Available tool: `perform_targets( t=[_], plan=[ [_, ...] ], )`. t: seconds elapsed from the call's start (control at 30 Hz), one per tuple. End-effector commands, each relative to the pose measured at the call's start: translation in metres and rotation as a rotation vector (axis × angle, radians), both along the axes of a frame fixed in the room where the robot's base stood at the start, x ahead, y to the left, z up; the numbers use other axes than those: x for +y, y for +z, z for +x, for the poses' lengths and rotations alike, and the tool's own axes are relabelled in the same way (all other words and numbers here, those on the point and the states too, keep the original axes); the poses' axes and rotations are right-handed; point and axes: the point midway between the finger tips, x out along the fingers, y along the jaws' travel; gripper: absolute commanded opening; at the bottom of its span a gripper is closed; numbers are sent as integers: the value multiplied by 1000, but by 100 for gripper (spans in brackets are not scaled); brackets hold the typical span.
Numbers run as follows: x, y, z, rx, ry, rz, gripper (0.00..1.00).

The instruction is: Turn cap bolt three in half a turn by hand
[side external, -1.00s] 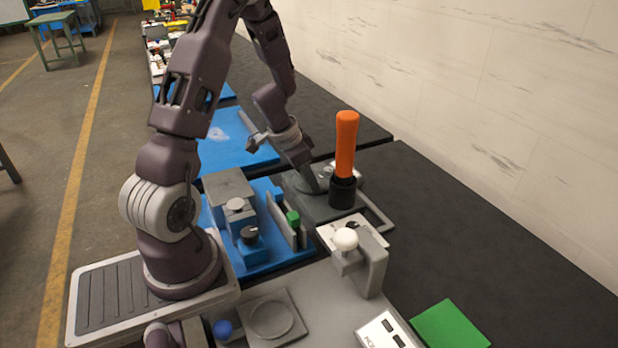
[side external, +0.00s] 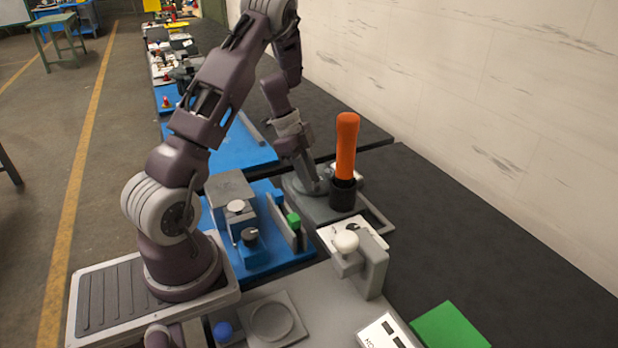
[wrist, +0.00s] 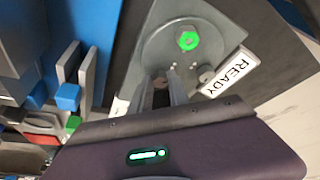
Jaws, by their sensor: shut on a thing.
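In the side external view the grey unit (side external: 318,208) stands on a base at the middle. My gripper (side external: 311,187) points down onto this unit, left of the orange-handled tool. In the wrist view my gripper's two fingers (wrist: 163,82) reach the near rim of the cover. They are shut on a small part there, by its place a cap bolt. The fingers hide most of it, and no bolt number can be read.
The orange handle (side external: 347,145) stands upright in a black holder (side external: 343,195) close right of my gripper. A READY label (wrist: 230,72) lies beside the cover. A blue fixture (side external: 262,255) with upright plates is at left.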

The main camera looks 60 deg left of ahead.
Motion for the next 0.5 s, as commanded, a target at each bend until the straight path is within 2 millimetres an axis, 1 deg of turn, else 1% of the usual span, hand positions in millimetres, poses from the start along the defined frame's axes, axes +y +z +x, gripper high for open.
perform_targets(
  t=[0.5],
  plan=[
    [3, 1, 7, -2, -488, 1, 0]
  ],
)
